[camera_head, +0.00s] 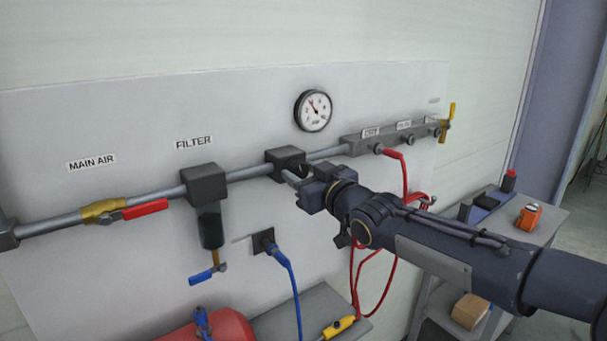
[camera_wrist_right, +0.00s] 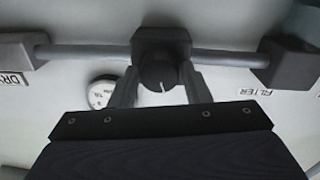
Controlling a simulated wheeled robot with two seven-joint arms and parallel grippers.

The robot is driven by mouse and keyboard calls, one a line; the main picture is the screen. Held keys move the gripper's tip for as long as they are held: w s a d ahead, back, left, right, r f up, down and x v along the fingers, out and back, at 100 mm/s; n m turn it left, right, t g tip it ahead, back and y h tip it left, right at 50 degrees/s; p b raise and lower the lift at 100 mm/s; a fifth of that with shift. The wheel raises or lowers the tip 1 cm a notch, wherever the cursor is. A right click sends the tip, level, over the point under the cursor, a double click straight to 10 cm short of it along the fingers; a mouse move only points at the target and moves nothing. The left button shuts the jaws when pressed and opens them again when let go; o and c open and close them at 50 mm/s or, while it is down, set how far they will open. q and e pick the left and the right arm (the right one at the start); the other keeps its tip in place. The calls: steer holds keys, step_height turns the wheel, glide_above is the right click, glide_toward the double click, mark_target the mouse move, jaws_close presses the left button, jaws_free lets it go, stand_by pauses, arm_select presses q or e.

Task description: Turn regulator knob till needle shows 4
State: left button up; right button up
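The regulator (camera_head: 287,157) is a dark block on the grey pipe, left of the branch fittings. Its round dark knob (camera_wrist_right: 161,74) bears a white mark and shows in the right wrist view; my gripper hides it in the head view. My right gripper (camera_head: 290,179) is at the regulator. In the wrist view its two fingers (camera_wrist_right: 163,88) stand on either side of the knob; I cannot tell whether they touch it. My left gripper is not in view.
The filter (camera_head: 207,187) hangs from the pipe to the left, with a blue-handled drain valve (camera_head: 207,275). A red-handled valve (camera_head: 130,210) sits farther left. A blue hose (camera_head: 291,280) and red hoses (camera_head: 392,265) hang below my right gripper and arm. A red tank (camera_head: 215,326) is below.

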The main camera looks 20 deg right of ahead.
steer(key=c, duration=0.6)
steer(key=shift+m, duration=0.4)
steer(key=o, duration=1)
steer(key=shift+p+v, duration=0.8)
steer(key=shift+v, duration=3.15)
